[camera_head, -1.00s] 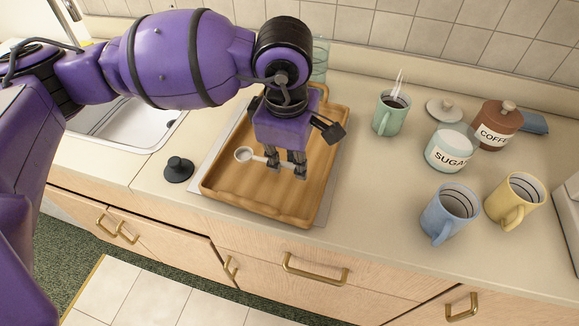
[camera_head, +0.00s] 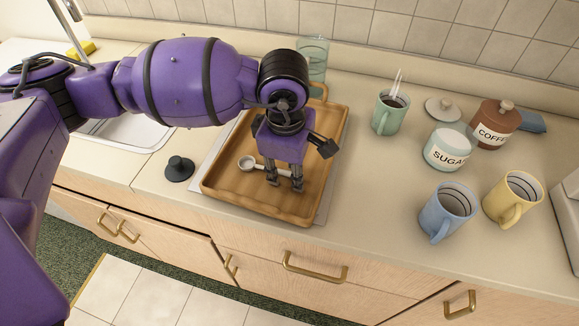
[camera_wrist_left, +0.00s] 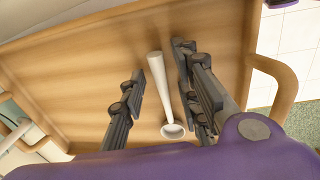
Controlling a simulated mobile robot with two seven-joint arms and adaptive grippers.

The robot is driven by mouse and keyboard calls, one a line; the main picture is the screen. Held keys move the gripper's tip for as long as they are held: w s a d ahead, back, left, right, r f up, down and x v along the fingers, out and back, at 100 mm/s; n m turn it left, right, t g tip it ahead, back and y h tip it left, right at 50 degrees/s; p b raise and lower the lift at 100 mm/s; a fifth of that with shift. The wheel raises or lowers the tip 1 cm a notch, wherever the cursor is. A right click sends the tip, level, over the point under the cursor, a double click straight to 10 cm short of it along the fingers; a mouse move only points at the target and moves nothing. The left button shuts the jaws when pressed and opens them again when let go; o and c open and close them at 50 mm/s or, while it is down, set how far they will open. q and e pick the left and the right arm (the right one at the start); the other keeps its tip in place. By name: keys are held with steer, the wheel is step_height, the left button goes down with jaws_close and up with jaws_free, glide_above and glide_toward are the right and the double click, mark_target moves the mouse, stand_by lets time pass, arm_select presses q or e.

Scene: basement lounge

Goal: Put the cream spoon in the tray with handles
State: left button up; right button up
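The cream spoon (camera_head: 247,162) lies on the floor of the wooden tray with handles (camera_head: 222,190), its bowl toward the left in the head view. My left gripper (camera_head: 284,184) is low over the tray and hides part of the spoon's handle there. In the left wrist view, the spoon (camera_wrist_left: 159,85) lies between the two separated fingers of the left gripper (camera_wrist_left: 166,98), with gaps on both sides. One tray handle (camera_wrist_left: 275,82) shows at the right of that view. My right gripper is not in view.
A dark round stopper (camera_head: 179,168) sits left of the tray, near the sink (camera_head: 125,133). A green mug (camera_head: 389,114), sugar jar (camera_head: 448,149), coffee jar (camera_head: 496,125), blue mug (camera_head: 447,213) and yellow mug (camera_head: 512,198) stand to the right. A clear glass (camera_head: 313,58) stands behind the tray.

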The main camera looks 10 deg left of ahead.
arm_select(q)
steer(key=shift+r, duration=0.35)
step_height(320, 180, up, 12)
steer(key=s, duration=0.1)
steer(key=shift+s+f, duration=0.15)
steer(key=shift+s, duration=0.05)
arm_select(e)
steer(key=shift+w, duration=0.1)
